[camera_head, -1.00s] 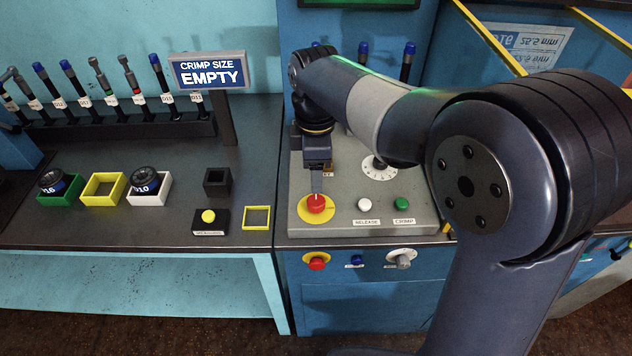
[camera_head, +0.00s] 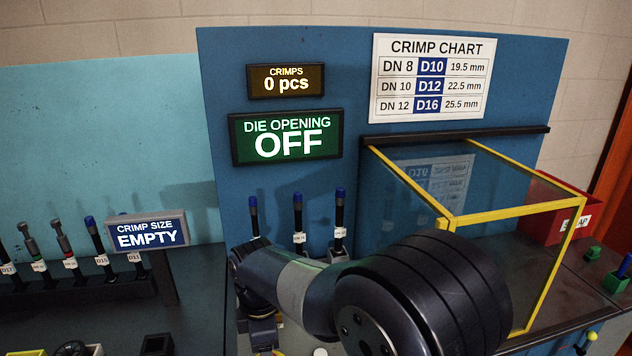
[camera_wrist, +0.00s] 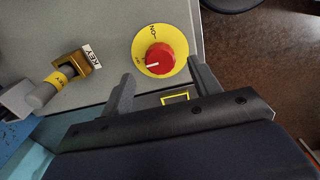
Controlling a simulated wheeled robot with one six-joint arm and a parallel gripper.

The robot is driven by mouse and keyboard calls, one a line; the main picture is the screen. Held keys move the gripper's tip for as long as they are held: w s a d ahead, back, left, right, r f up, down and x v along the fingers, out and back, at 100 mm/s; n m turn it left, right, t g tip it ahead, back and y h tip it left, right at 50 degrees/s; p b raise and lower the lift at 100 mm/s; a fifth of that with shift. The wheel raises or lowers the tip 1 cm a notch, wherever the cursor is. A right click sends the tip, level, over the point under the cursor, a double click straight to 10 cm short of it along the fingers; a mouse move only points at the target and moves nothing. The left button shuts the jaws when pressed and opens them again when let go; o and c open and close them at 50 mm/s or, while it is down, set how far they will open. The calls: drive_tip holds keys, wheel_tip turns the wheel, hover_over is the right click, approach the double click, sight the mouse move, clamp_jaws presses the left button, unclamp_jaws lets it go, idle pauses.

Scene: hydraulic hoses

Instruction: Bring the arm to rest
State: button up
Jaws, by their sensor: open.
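My arm (camera_head: 300,285) reaches from the lower right over the press panel in the head view, bent at its big dark joint. My gripper (camera_wrist: 160,69) shows in the wrist view with two grey fingers spread apart and nothing held between them. A red rotary knob (camera_wrist: 159,58) on a round yellow plate lies just beyond and between the fingertips. Its white mark points left in that view, and "ON" is printed on the plate. I cannot tell whether a finger touches the knob.
A key switch (camera_wrist: 70,68) with a yellow tag is near the knob. A yellow-framed clear guard (camera_head: 450,217) stands right of the arm. Black holders (camera_head: 298,222) with blue tops stand behind it. The die opening display (camera_head: 287,137) reads OFF; the crimp size sign (camera_head: 147,232) reads EMPTY.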

wheel_tip(320, 180, down, 4)
drive_tip(key=shift+r, duration=0.1)
idle(0.6)
